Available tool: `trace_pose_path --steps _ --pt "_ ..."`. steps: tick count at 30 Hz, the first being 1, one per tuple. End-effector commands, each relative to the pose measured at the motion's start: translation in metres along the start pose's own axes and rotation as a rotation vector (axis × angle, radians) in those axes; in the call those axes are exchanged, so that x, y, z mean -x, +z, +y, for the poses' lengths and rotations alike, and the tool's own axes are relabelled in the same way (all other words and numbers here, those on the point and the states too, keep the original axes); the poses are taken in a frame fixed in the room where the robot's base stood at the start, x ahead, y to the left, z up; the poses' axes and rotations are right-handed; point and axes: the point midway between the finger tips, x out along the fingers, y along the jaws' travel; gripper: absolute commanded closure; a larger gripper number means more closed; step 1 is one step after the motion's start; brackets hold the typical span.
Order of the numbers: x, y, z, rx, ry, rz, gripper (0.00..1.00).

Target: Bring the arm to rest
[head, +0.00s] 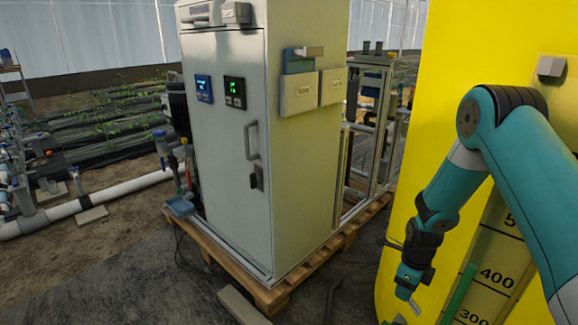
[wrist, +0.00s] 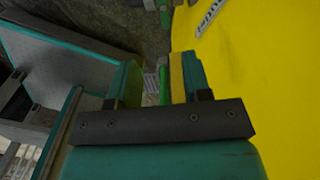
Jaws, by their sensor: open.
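My teal arm reaches in from the right edge of the head view, bends at a high elbow and hangs down in front of the yellow tank (head: 440,110). My gripper (head: 408,303) is at the low end of the arm, pointing down, close to the tank's left edge in the picture. In the wrist view my gripper (wrist: 155,82) shows two fingers apart, with no held object visible between them. The yellow tank (wrist: 270,80) fills the right of that view. I cannot tell the exact gap between gripper and tank.
A grey control cabinet (head: 225,130) stands on a wooden pallet (head: 272,292) at the centre. A metal frame (head: 365,130) is behind it. White pipes (head: 125,187) run along the left. Dark floor (head: 110,265) lies open at the front left.

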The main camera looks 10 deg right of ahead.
Motion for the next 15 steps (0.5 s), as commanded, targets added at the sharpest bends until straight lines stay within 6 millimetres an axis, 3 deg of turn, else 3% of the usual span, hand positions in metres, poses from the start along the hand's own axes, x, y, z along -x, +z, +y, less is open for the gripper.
trace_pose_path --steps 5,10,15 --pt "0.065 0.030 0.028 0.350 0.003 -0.064 0.55" --pt "0.160 0.055 0.096 0.985 -0.006 -0.167 0.55" --pt "0.239 0.048 0.179 1.655 -0.061 -0.269 0.55"
